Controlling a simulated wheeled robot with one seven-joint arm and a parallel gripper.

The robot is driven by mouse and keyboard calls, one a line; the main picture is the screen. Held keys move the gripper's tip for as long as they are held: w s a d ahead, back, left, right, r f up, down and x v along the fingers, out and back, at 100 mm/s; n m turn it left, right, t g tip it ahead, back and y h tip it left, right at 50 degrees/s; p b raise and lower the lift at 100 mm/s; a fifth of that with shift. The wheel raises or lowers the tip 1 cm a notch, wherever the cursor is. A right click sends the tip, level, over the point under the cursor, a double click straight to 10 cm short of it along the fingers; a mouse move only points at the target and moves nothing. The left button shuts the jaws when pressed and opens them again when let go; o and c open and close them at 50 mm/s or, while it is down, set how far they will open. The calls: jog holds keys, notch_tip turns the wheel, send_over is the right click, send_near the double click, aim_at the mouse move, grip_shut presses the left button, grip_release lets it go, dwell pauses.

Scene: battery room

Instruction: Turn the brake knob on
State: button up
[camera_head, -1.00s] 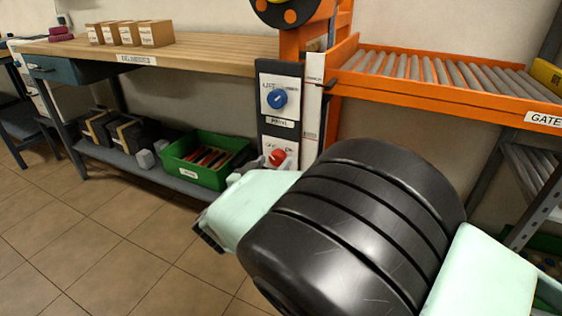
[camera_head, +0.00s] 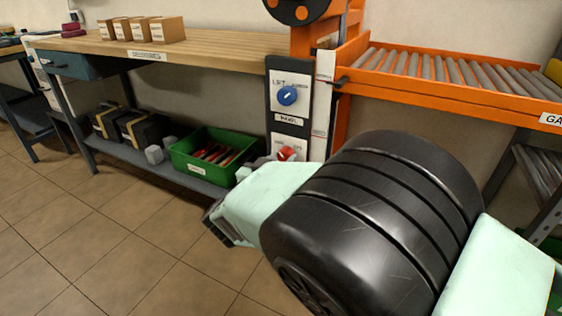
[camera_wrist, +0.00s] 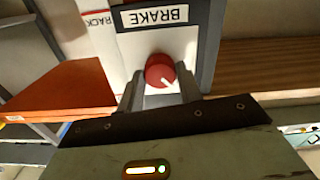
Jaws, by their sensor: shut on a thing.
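The red brake knob (camera_wrist: 160,70) sits on a white panel plate (camera_wrist: 150,45), beside a label that reads BRAKE upside down in the wrist view. My gripper (camera_wrist: 160,88) has one finger on each side of the knob and is shut on it. The knob's white mark points toward the lower right there. In the head view the red knob (camera_head: 286,153) is low on the dark control panel (camera_head: 290,110), partly hidden by my arm. The fingers cannot be made out clearly there.
A blue knob (camera_head: 287,95) marked LIFT is above the red one. An orange roller conveyor (camera_head: 440,85) is to the right, a wooden bench (camera_head: 220,43) to the left. A green bin (camera_head: 205,178) stands on the bench's lower shelf. Floor at the left is clear.

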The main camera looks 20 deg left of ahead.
jog(key=m+b, duration=0.1)
jog(key=m, duration=0.3)
jog(key=shift+f, duration=0.1)
jog(key=m+b, duration=0.1)
jog(key=m, duration=0.3)
jog(key=shift+m, duration=0.3)
jog(key=m+b, duration=0.3)
jog(key=m, duration=0.2)
jog(key=shift+f, duration=0.1)
jog(key=shift+m+b, duration=0.9)
jog(key=shift+m, duration=0.7)
jog(key=o, duration=1)
jog(key=s+p, duration=0.1)
jog(key=s, duration=0.4)
jog(key=s+a+p, duration=0.1)
jog(key=s, duration=0.5)
jog(key=s+p, duration=0.1)
jog(key=s, duration=0.5)
jog(key=shift+s+a+p, duration=0.2)
jog(key=shift+s+p, duration=0.05)
jog(key=shift+p, duration=0.15)
jog(key=shift+w+r, duration=0.1)
jog(key=shift+r, duration=0.15)
